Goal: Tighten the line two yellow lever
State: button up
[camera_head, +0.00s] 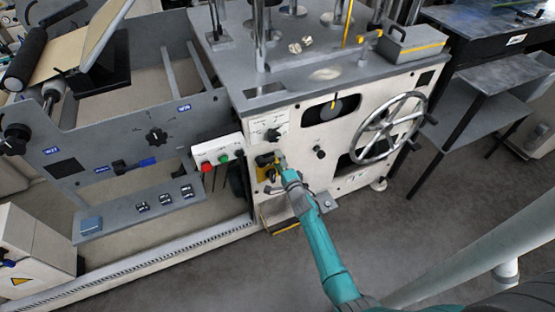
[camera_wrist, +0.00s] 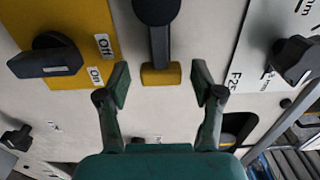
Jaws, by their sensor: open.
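A lever with a dark round hub, dark shaft and yellow end block (camera_wrist: 161,76) is on the pale panel in the wrist view. It points toward my gripper (camera_wrist: 161,86). My gripper is open, one finger on each side of the block, with gaps visible on both sides. I cannot tell whether the tips are level with it in depth. In the head view my gripper (camera_head: 281,160) is at the machine's front, beside the yellow switch plate (camera_head: 262,172). The lever is not clear there, and no "line two" label is readable.
A black rotary switch (camera_wrist: 47,60) on the yellow On/Off plate (camera_wrist: 88,28) is left of the lever. A dark knob (camera_wrist: 292,58) on a white plate is to the right. In the head view are push buttons (camera_head: 223,158) and a large handwheel (camera_head: 390,126). Open floor (camera_head: 400,225) lies in front.

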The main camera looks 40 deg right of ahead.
jog(key=v, duration=1.1)
jog(key=s+a+r+n+y, duration=0.25)
jog(key=s+a+n, duration=0.75)
jog(key=s+a, duration=0.95)
jog(key=s+a+r+n+g+y, duration=0.2)
jog(key=s+a+r+n, duration=0.2)
jog(key=s+r+n, duration=0.7)
jog(key=s+r, duration=0.6)
jog(key=s, duration=0.2)
jog(key=shift+g, duration=0.3)
jog(key=shift+s+a+r+y, duration=0.1)
jog(key=shift+y, duration=0.15)
